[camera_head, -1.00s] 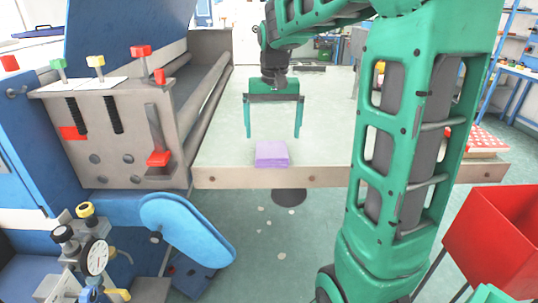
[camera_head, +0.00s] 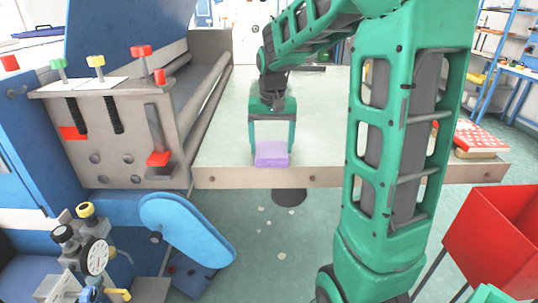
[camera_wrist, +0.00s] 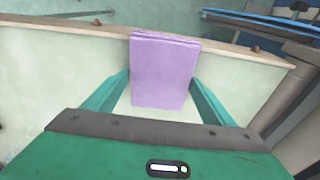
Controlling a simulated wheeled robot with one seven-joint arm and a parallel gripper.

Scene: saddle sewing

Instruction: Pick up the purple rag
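The purple rag (camera_head: 271,154) is a folded, flat block at the front edge of the table. It also shows in the wrist view (camera_wrist: 163,75), at upper middle. My gripper (camera_head: 272,148) points down over it, with one green finger along its left side and one along its right side. In the wrist view my gripper's fingertips (camera_wrist: 162,82) meet the two side edges of the rag, with no clear gap. The gripper looks shut on the rag. The rag still appears to rest on the table top.
The pale table (camera_head: 225,150) is mostly clear behind the rag. A grey machine with coloured knobs (camera_head: 125,130) stands left of it. A red-and-white dotted item (camera_head: 480,135) lies at the table's right end. A red bin (camera_head: 500,235) stands at lower right.

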